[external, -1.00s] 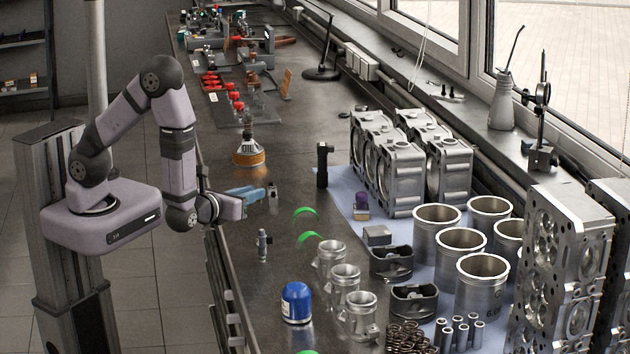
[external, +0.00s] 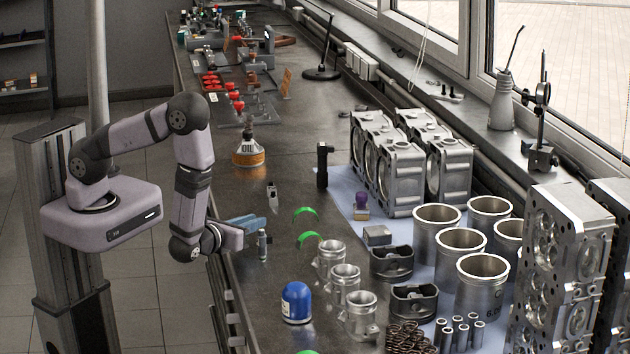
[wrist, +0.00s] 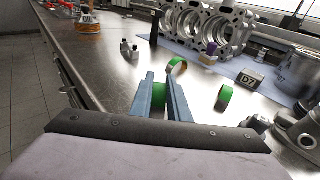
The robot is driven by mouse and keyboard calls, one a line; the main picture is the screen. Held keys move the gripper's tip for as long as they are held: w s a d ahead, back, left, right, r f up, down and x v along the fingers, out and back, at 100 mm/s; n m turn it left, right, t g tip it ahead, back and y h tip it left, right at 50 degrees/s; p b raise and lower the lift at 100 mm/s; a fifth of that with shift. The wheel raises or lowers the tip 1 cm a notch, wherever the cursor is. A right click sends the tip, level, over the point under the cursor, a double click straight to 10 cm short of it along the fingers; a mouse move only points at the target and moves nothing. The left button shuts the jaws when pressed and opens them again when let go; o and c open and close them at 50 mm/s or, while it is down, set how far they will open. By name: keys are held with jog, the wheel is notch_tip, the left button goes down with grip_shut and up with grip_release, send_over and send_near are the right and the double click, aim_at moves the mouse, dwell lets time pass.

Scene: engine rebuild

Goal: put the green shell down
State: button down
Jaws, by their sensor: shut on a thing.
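My gripper (wrist: 160,78) has blue fingers and is shut on a green shell (wrist: 159,95), which shows between the fingers in the wrist view. In the external view my gripper (external: 258,222) is over the left part of the bench, and the held shell cannot be made out there. Two other green shells stand on the bench beyond and right of the fingers: one (wrist: 177,66) straight ahead and one (wrist: 224,96) to the right. These two also show in the external view (external: 305,213) (external: 309,238). Whether the held shell touches the bench is unclear.
A small metal part (external: 262,245) stands close to my fingers, with another (external: 272,198) just behind. Another green piece (external: 307,352) shows at the bottom edge. Bare bench lies between them.

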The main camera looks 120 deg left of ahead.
jog(key=shift+f, duration=0.55)
jog(key=shift+f, duration=0.2)
jog(key=c, duration=1.7)
grip_release()
jog(key=shift+r, duration=0.2)
jog(key=shift+d, duration=0.5)
jog(key=d+b, duration=0.1)
jog(key=d, duration=0.2)
jog(key=d+r+b, duration=0.1)
jog(key=d, duration=0.3)
jog(key=d+b, duration=0.1)
jog(key=d, duration=0.3)
jog(key=shift+r, duration=0.4)
